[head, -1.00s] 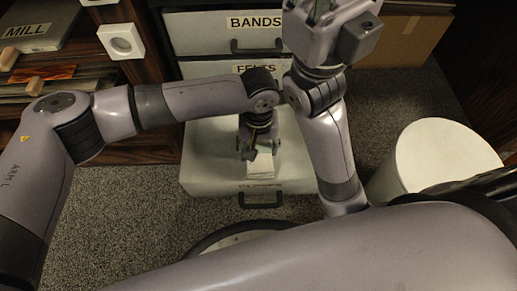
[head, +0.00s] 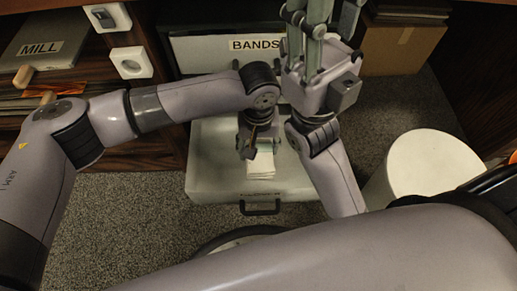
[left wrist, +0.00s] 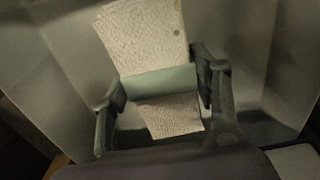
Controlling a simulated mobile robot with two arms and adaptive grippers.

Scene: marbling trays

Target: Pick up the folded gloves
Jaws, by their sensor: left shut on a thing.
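The folded gloves (head: 262,167) show in the head view as a small pale bundle at the open drawer, partly covered by my left gripper (head: 250,152). In the left wrist view the gloves (left wrist: 168,112) are a whitish, speckled flat bundle with a pale green band (left wrist: 158,83) across it. My left gripper (left wrist: 163,98) is shut on them, one dark finger at each side. Whether they touch the drawer floor is unclear. My right gripper (head: 320,25) points up at the top of the head view, away from the gloves, its tips cut off.
The open drawer (head: 212,165) has pale walls and a dark handle (head: 260,208). A closed drawer labelled BANDS (head: 210,52) is above it. A white cylinder (head: 432,165) stands at right, a cardboard box (head: 400,48) behind. A shelf with a MILL folder (head: 45,45) is at left.

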